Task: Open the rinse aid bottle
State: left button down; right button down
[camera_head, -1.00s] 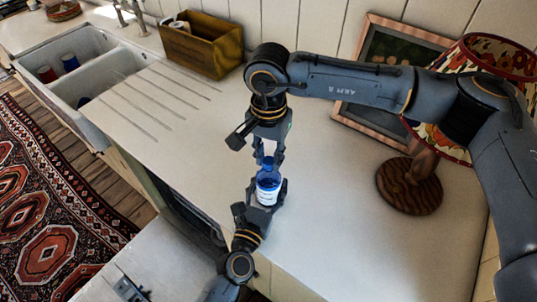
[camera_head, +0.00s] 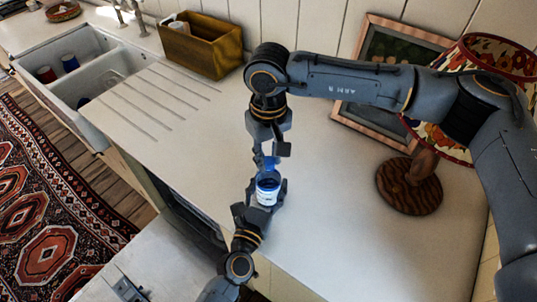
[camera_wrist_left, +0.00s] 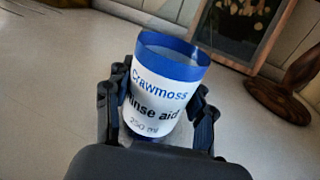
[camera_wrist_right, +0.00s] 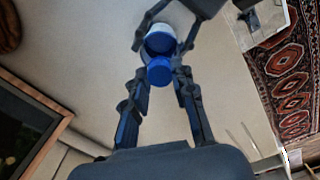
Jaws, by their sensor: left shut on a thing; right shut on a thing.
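The rinse aid bottle (camera_head: 268,192) is white-labelled with a blue rim and stands upright at the counter's front edge. My left gripper (camera_head: 266,196) is shut around its body. The left wrist view shows the label of the bottle (camera_wrist_left: 158,95) and a blue rim that looks open on top, with no cap on it. My right gripper (camera_head: 267,158) points down from above and is shut on the blue cap (camera_head: 267,164). In the right wrist view the cap (camera_wrist_right: 159,70) sits between the fingertips, in front of the bottle (camera_wrist_right: 160,40). The exact gap between cap and bottle is hard to tell.
A lamp with a wooden base (camera_head: 409,187) and a picture frame (camera_head: 365,125) stand at the right. A brown box (camera_head: 205,50) stands against the wall. A double sink (camera_head: 80,75) with cups is at the left. The counter around the bottle is clear.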

aim_at(269, 161)
jog(key=shift+r, duration=0.2)
jog(key=shift+r, duration=0.9)
jog(key=shift+r, duration=0.1)
jog(key=shift+r, duration=1.95)
pick_arm(q)
jog(key=shift+c, duration=2)
grip_release()
